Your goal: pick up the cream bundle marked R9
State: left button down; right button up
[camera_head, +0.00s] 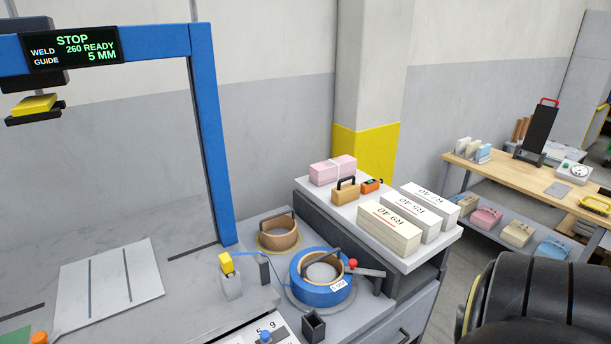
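The cream bundle marked R9 (389,230) lies flat on the light top of a cabinet (452,237), nearest of a row of three bundles. Its marking reads upside down, with a red line beside it. A whiter bundle marked R5 (427,215) lies right beside it, and a third pale bundle (431,198) lies behind that one. Nothing touches the cream bundle from above, and its top and near side show clearly. Neither of my grippers shows in the view. A dark rounded arm link of mine fills the lower right corner.
A tan block with a black handle (345,191), an orange device (371,186) and a pink bundle (333,170) stand behind the row. A blue tape roll (323,278) and a lever with a red knob (353,263) stand at left. A wooden bench (520,176) is farther right.

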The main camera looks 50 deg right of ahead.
aim_at(398, 234)
jog(key=z, duration=1.75)
jog(key=k, duration=0.45)
jog(key=z, duration=0.3)
jog(key=i, duration=1.35)
jog(key=u, duration=0.75)
